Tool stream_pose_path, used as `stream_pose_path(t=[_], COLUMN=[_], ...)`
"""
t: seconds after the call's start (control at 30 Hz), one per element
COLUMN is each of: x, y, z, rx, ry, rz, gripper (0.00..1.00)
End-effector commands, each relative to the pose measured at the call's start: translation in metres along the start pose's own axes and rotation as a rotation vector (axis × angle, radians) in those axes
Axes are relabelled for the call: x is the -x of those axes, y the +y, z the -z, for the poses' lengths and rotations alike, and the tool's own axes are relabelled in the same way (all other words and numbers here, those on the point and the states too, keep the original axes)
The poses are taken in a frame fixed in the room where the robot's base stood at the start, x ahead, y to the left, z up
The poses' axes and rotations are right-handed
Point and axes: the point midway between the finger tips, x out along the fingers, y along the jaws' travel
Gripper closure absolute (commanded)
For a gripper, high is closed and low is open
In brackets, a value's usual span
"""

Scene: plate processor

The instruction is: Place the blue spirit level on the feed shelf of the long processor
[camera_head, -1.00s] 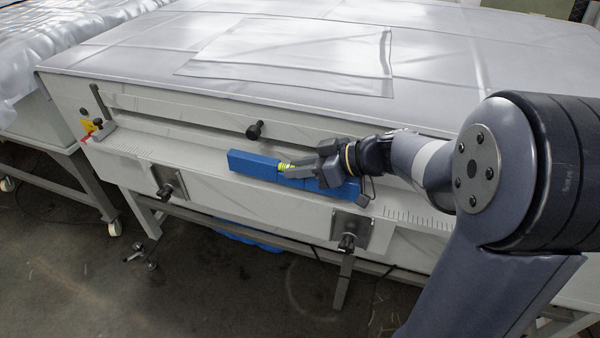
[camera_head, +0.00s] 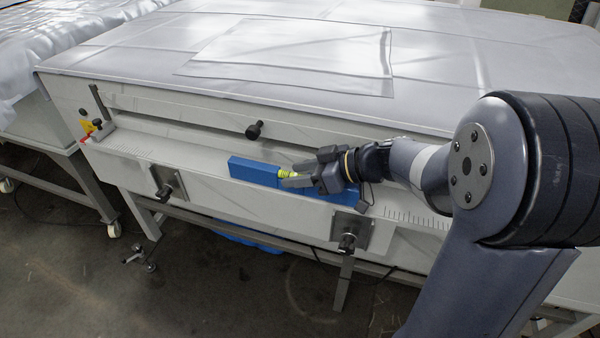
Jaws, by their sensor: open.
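The blue spirit level (camera_head: 254,172) lies lengthwise on the narrow feed shelf (camera_head: 205,161) along the front of the long processor (camera_head: 130,85). A yellow-green vial shows near its middle. My gripper (camera_head: 290,178) is open at the level's middle, with its fingers at the vial. My gripper hides part of the level's right half. I cannot tell whether the fingers still touch the level.
A black knob (camera_head: 254,130) sticks out above the shelf. Two metal brackets with black knobs, one at the left (camera_head: 168,184) and one at the right (camera_head: 349,234), sit on the shelf's front. A clear sheet (camera_head: 290,55) lies on top of the processor.

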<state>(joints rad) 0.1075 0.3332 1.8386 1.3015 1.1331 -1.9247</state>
Motion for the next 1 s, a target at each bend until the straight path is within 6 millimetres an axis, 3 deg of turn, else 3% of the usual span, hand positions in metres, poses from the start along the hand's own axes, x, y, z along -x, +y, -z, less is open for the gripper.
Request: stream_pose_path(t=[0.27,0.7,1.0], x=[0.006,0.092,0.12], y=[0.0,0.001,0.0], z=[0.003,0.002,0.002], rx=[-0.001,0.0,0.0], ry=[0.001,0.001,-0.001], rz=[-0.002,-0.005,-0.002], gripper=[0.56,0.56,0.56])
